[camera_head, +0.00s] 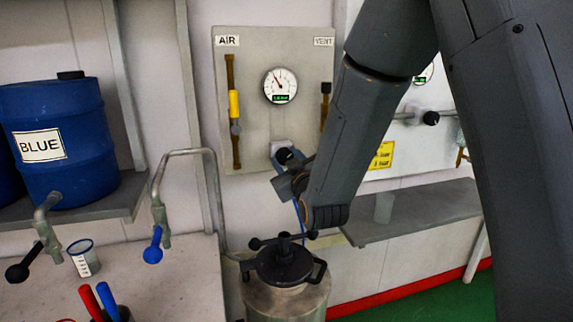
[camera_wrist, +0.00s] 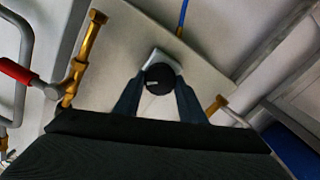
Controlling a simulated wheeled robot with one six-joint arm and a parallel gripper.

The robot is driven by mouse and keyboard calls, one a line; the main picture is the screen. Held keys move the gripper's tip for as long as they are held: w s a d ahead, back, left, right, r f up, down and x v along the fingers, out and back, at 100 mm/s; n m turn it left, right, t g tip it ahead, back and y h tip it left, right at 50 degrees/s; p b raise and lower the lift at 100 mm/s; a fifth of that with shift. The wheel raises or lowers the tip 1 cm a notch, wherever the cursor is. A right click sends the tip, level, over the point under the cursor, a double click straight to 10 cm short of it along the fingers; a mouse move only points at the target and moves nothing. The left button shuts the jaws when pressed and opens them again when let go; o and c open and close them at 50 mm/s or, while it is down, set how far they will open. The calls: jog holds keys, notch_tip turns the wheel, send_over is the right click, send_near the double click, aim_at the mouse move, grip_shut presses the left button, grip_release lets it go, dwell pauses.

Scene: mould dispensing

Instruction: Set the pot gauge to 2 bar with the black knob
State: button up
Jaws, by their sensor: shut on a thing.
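The black knob (camera_head: 285,156) sits on a pale block low on the grey panel, below the gauge. In the wrist view the knob (camera_wrist: 159,77) lies between the two fingers, with a pale mark on its face. My gripper (camera_head: 279,166) is shut on the knob, and its fingers show on either side in the wrist view (camera_wrist: 158,92). The pot gauge (camera_head: 280,86) is a round white dial with a red needle pointing up and left, and a small green display. Its numbers are too small to read. The pot (camera_head: 286,295) stands below with a black clamped lid.
A yellow-handled valve (camera_head: 234,105) under the AIR label is left of the gauge; another valve (camera_head: 325,104) is under VENT at right, partly behind my arm. A blue drum (camera_head: 67,140) and a bench (camera_head: 160,285) with a beaker (camera_head: 83,258) are at left.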

jog(key=shift+n, duration=0.3)
jog(key=o, duration=1)
jog(key=shift+o, duration=0.2)
jog(key=b+v, duration=0.2)
jog(key=v, duration=0.6)
